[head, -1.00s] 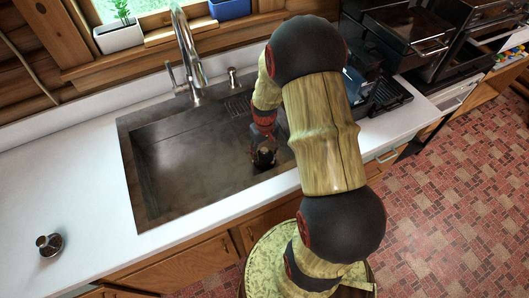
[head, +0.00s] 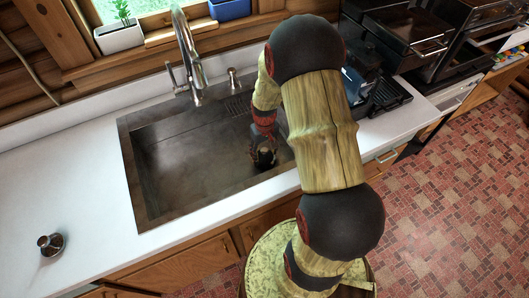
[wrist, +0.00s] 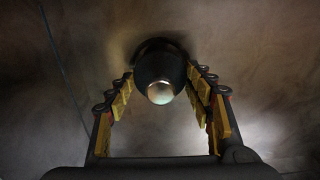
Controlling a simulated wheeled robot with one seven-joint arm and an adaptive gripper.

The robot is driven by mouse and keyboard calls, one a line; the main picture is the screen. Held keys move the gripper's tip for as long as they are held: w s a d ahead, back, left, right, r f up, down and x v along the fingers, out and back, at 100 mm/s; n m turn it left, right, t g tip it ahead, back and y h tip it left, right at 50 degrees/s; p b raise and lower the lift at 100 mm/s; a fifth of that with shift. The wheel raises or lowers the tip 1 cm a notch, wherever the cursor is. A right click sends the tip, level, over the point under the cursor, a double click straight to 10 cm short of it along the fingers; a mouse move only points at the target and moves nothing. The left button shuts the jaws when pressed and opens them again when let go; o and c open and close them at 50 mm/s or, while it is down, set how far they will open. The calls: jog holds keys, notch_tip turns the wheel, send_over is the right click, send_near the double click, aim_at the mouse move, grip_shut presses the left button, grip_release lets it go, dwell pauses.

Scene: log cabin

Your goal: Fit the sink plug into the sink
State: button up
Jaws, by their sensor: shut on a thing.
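The sink plug (wrist: 160,68) shows in the wrist view as a dark round piece with a bright metallic knob towards the camera. My gripper (wrist: 160,78) is shut on it, with a finger on either side. In the head view my gripper (head: 263,157) points down inside the right part of the dark sink (head: 180,165), near its front wall. The plug is hard to make out there. No drain hole shows, and I cannot tell whether the plug touches the sink floor.
A tall chrome tap (head: 190,55) stands behind the sink, with a small metal dispenser (head: 233,78) beside it. A small round metal item with a knob (head: 50,244) sits on the left of the white counter (head: 60,180), which is otherwise clear. Dark appliances (head: 385,90) stand at the right.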

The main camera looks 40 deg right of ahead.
aim_at(264, 150)
jog(key=shift+f+b, duration=0.75)
jog(key=shift+f, duration=0.65)
jog(key=o, duration=1.2)
jog(key=shift+o, duration=0.2)
jog(key=shift+r, duration=0.1)
notch_tip(264, 150, up, 12)
jog(key=shift+f, duration=0.1)
